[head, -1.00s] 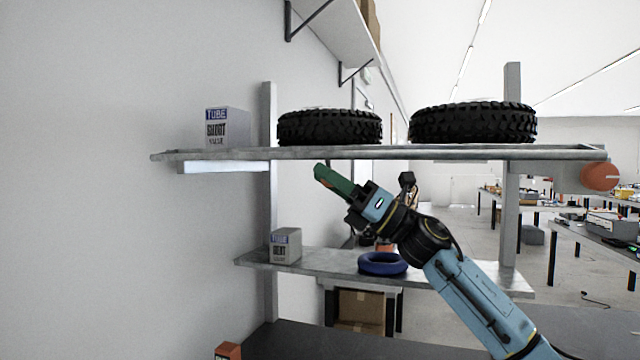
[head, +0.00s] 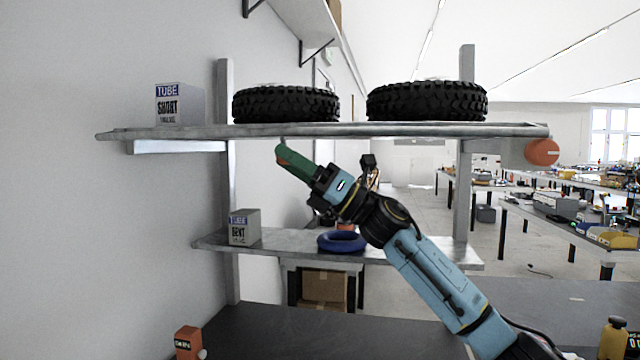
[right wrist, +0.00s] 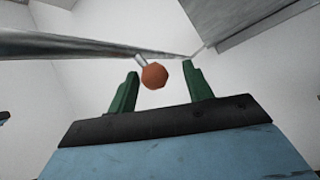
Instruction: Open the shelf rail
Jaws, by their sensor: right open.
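The upper metal shelf (head: 340,130) has a long rail along its front edge. The rail also crosses the right wrist view (right wrist: 70,42). An orange ball knob (right wrist: 154,76) on a short metal stem hangs just below that edge. My right gripper (head: 283,152) has green fingers and is below the shelf's front edge. In the right wrist view its fingers (right wrist: 160,71) are apart, with the knob seen between their tips. I cannot tell whether they touch it. In the head view the fingers mostly hide this knob. My left gripper is not in view.
Two black tires (head: 427,101) and a tube box (head: 180,104) stand on the upper shelf. A larger orange round part (head: 543,151) is at its right end. The lower shelf (head: 285,246) holds a blue ring (head: 342,241) and a grey box (head: 244,228). A wall closes the left side.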

